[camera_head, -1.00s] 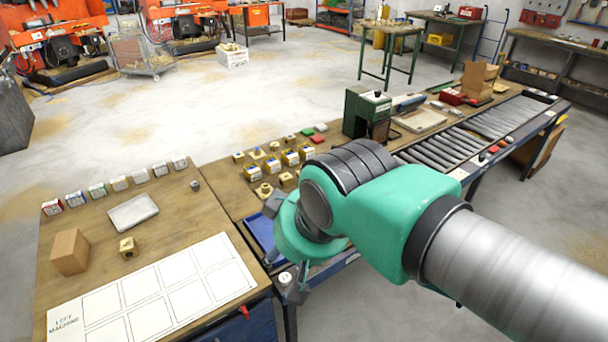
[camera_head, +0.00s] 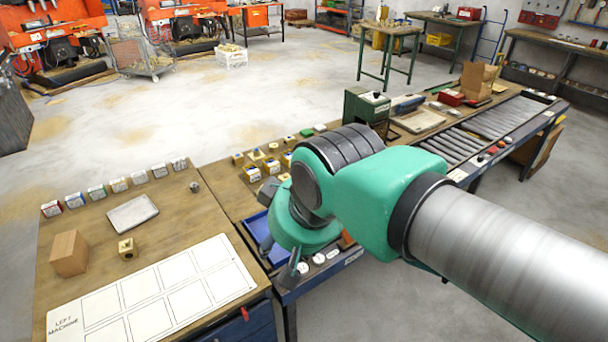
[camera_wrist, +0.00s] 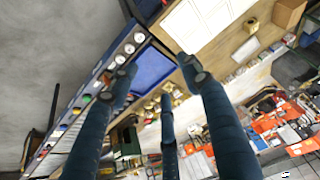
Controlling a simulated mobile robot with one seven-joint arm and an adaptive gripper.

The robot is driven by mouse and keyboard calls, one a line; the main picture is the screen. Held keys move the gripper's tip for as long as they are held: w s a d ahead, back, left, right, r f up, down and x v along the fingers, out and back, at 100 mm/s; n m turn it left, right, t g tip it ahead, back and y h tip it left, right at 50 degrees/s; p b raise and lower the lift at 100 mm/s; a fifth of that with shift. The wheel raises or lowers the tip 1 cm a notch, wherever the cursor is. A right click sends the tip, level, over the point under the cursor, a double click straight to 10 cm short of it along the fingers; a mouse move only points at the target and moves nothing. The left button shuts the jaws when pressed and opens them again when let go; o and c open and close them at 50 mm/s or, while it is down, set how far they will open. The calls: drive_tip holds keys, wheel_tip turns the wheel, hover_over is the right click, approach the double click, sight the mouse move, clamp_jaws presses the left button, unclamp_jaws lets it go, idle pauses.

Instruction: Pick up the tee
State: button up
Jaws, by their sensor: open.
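Several small brass fittings (camera_head: 253,173) stand on the wooden bench behind my gripper. They also show in the wrist view (camera_wrist: 152,108), small and partly hidden by the fingers. I cannot tell which of them is the tee. A single brass block with a hole (camera_head: 127,248) stands apart on the left table. My gripper (camera_head: 278,258) hangs over the bench's front edge, near the blue tray (camera_head: 257,228). In the wrist view its fingers (camera_wrist: 160,82) are spread, with nothing between them. The blue tray (camera_wrist: 153,68) shows beyond the fingers. My arm hides part of the bench.
A white sheet with printed boxes (camera_head: 160,290), a cardboard box (camera_head: 69,252), a grey metal plate (camera_head: 132,212) and a row of small boxes (camera_head: 118,185) lie on the left table. A green machine (camera_head: 366,108) stands farther along the bench, before the rollers (camera_head: 470,140).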

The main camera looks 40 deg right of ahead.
drive_tip(key=w+d+r+m+g+p, duration=0.1)
drive_tip(key=w+d+r+m, duration=0.2)
drive_tip(key=w, duration=0.6)
drive_tip(key=w+d+r+m+g+p, duration=0.1)
drive_tip(key=w+d+r+m+p, duration=0.15)
drive_tip(key=w+r, duration=0.45)
drive_tip(key=w+d+f+m+g+p, duration=0.15)
drive_tip(key=w+d, duration=0.35)
drive_tip(key=w, duration=0.5)
drive_tip(key=w+d+f+m+t, duration=0.1)
drive_tip(key=w+d+f+m, duration=0.1)
drive_tip(key=w+d, duration=0.55)
drive_tip(key=w+d+f+m+g+p, duration=0.1)
drive_tip(key=w+d+f+m, duration=0.1)
drive_tip(key=w+d+f, duration=0.5)
drive_tip(key=w+d+f+m+g+p, duration=0.15)
drive_tip(key=w+d, duration=0.25)
drive_tip(key=w, duration=0.4)
drive_tip(key=w+d+f+m+p, duration=0.1)
drive_tip(key=w+d+f+m, duration=0.1)
drive_tip(key=d+f, duration=0.4)
drive_tip(key=w+d+f+m, duration=0.3)
drive_tip(key=d+f, duration=0.4)
drive_tip(key=f, duration=0.4)
drive_tip(key=shift+w+d+f+g+p, duration=0.15)
drive_tip(key=shift+w+d+g+p, duration=0.2)
drive_tip(key=shift+w, duration=0.4)
drive_tip(key=shift+a+f+b, duration=0.1)
drive_tip(key=shift+f+b, duration=0.65)
drive_tip(key=shift+f, duration=3.55)
